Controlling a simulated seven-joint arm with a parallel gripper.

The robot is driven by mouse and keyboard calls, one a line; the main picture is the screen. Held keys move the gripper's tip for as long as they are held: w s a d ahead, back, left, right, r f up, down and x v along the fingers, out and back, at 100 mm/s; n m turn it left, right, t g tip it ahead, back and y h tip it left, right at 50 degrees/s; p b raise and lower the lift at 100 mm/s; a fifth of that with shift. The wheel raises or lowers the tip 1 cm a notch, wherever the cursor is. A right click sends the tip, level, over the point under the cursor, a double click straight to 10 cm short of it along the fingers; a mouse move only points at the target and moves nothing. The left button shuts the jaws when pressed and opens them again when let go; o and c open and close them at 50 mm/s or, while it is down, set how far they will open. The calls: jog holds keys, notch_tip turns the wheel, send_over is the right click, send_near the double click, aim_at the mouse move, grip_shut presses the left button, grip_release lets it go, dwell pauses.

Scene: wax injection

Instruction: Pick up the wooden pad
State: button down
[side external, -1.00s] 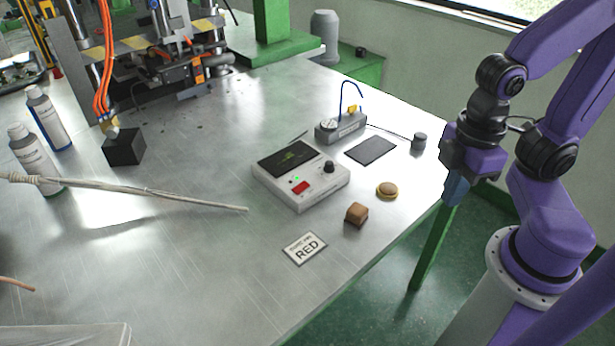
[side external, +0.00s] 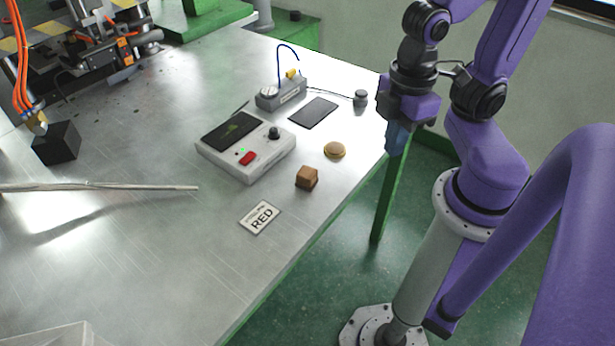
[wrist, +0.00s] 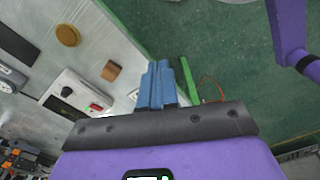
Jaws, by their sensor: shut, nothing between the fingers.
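A small brown wooden block (side external: 307,178) lies near the right edge of the metal table (side external: 150,270). A round, flat tan-brown pad (side external: 335,150) lies just behind it. I cannot tell for certain which of the two is the wooden pad. In the wrist view the block (wrist: 111,71) is left of my fingers and the round pad (wrist: 68,35) is farther up and left. My gripper (side external: 396,143) hangs just off the table's right edge, apart from both. Its blue fingers (wrist: 157,84) are together and empty in the wrist view.
A white control box (side external: 246,152) with a red button sits left of the block. A dark plate (side external: 313,112), a grey device with a blue wire (side external: 280,93) and a small grey cylinder (side external: 361,98) stand behind.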

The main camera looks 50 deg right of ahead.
dwell(0.4)
jog(key=c, duration=0.5)
grip_release()
jog(key=n, duration=0.8)
send_over(307, 172)
jog(key=f, duration=1.3)
jog(key=shift+s+a, duration=0.1)
jog(key=shift+a, duration=0.15)
jog(key=shift+d+f, duration=0.2)
jog(key=shift+f, duration=0.8)
jog(key=shift+d+f, duration=0.15)
jog(key=shift+f, duration=1.5)
